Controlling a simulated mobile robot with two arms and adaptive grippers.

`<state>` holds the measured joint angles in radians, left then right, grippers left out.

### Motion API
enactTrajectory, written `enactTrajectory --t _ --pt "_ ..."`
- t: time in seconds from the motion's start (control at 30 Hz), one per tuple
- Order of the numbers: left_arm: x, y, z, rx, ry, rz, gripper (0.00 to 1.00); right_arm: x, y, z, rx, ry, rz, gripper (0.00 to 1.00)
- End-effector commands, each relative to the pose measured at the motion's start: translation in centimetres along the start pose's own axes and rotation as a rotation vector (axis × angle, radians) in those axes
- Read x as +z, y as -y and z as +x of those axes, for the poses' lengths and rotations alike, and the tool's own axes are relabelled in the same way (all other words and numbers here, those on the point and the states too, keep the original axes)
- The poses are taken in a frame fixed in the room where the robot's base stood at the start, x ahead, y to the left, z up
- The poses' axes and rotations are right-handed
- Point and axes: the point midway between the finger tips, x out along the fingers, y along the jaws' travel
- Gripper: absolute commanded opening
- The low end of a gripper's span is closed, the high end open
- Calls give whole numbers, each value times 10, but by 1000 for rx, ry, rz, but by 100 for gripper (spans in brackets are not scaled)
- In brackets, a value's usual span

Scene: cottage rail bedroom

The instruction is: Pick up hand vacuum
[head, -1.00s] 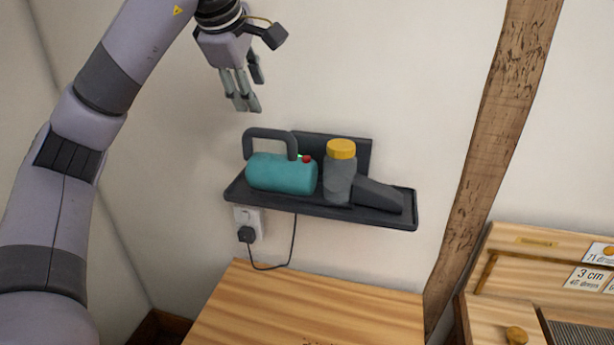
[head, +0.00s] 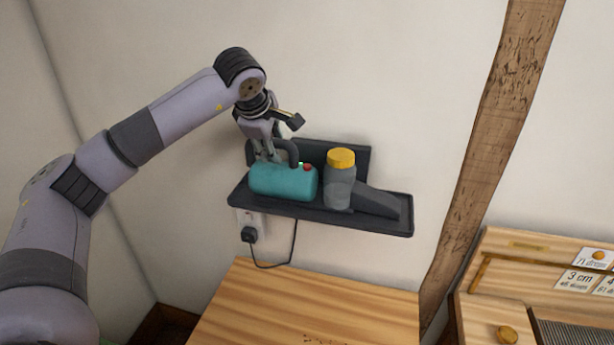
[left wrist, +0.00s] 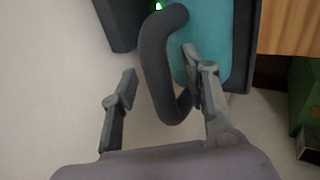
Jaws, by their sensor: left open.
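The hand vacuum (head: 284,182) lies on a dark wall shelf (head: 375,222). It has a teal body, a dark looped handle, a grey section with a yellow cap, and a dark nozzle pointing right. My left gripper (head: 268,158) is open at the handle, reaching down from above. In the left wrist view the dark handle (left wrist: 160,70) lies between the two open fingers of my gripper (left wrist: 160,92), nearer the right finger. The teal body (left wrist: 237,45) is behind that finger. I cannot tell whether the finger touches the handle. My right gripper is not in view.
A socket with a plug (head: 249,234) and hanging cable is below the shelf. A wooden surface (head: 310,310) lies beneath. A wooden post (head: 485,140) stands to the right, beside wooden furniture with labels (head: 580,281).

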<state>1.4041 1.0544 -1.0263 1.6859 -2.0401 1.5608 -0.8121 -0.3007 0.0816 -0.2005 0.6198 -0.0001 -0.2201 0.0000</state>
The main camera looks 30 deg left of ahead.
Motion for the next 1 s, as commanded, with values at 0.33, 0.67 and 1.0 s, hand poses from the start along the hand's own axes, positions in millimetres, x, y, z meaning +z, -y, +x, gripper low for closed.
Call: enactTrajectory --t 0.33,0.67,1.0 --pt "0 0 2 1 1 0 36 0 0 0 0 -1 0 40" --pt "0 0 2 0 1 0 14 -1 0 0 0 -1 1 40" --pt "0 0 2 0 1 0 0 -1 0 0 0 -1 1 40"
